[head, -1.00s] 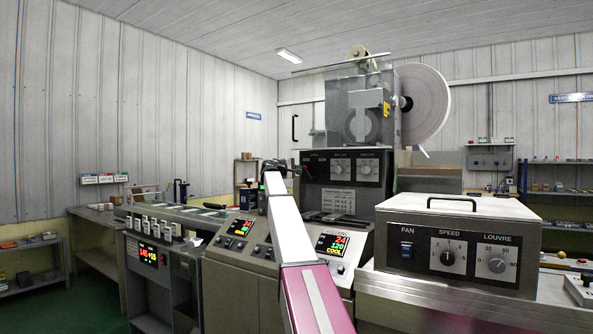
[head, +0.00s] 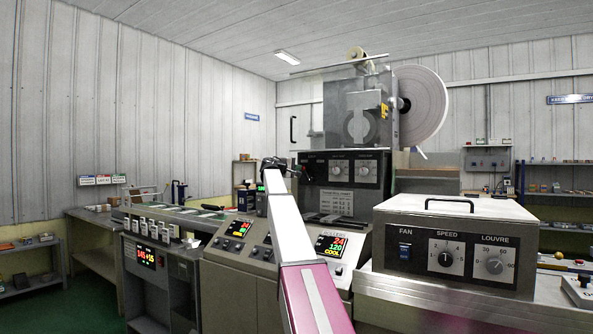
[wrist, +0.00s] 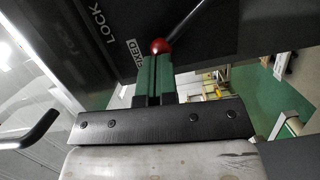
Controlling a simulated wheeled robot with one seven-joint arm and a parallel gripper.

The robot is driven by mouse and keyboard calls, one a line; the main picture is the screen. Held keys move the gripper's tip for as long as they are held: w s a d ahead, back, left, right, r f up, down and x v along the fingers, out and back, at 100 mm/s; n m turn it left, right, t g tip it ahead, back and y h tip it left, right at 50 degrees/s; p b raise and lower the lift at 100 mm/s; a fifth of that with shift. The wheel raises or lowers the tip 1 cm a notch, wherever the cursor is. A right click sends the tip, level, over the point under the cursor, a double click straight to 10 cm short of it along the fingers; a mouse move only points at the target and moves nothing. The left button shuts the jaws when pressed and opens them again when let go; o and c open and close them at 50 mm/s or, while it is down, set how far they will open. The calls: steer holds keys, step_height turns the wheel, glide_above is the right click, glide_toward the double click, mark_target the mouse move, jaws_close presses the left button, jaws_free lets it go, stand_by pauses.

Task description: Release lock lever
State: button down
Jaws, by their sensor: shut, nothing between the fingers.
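The lock lever shows in the wrist view as a thin metal rod (wrist: 188,19) ending in a red ball knob (wrist: 160,46). It stands in front of a dark panel (wrist: 85,15) printed with "LOCK" and a partly covered second label. My gripper (wrist: 154,60), with green fingers, is shut and empty. Its fingertips are right at the knob and overlap its lower edge in the picture; I cannot tell whether they touch. The lever's base is out of the wrist view.
A black handle (wrist: 30,132) is at the wrist view's left. In the head view, the wrapper's sloped console (head: 257,254) lies beneath my arm. A control box (head: 455,245) with a fan switch and dials stands at right, and a large film reel (head: 428,105) is behind.

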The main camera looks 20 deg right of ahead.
steer(key=shift+s+d+r+m, duration=0.55)
steer(key=shift+s+m, duration=0.1)
steer(key=shift+m, duration=0.45)
steer(key=s+m, duration=0.1)
steer(key=s+d+m+y, duration=0.1)
steer(key=m, duration=0.1)
steer(key=shift+d+r, duration=0.2)
steer(key=shift+r, duration=0.2)
steer(key=shift+s+d+m+y, duration=0.55)
steer(key=shift+s+m, duration=0.15)
steer(key=shift+m, duration=0.5)
steer(key=shift+s+d+f+m+t+y, duration=0.1)
steer(key=shift+s+d+m+t+y, duration=0.4)
steer(key=shift+m, duration=0.5)
steer(key=shift+s, duration=0.1)
steer(key=w+a+r+v, duration=0.1)
steer(key=w+v, duration=0.1)
steer(key=v, duration=1.1)
steer(key=shift+r, duration=0.35)
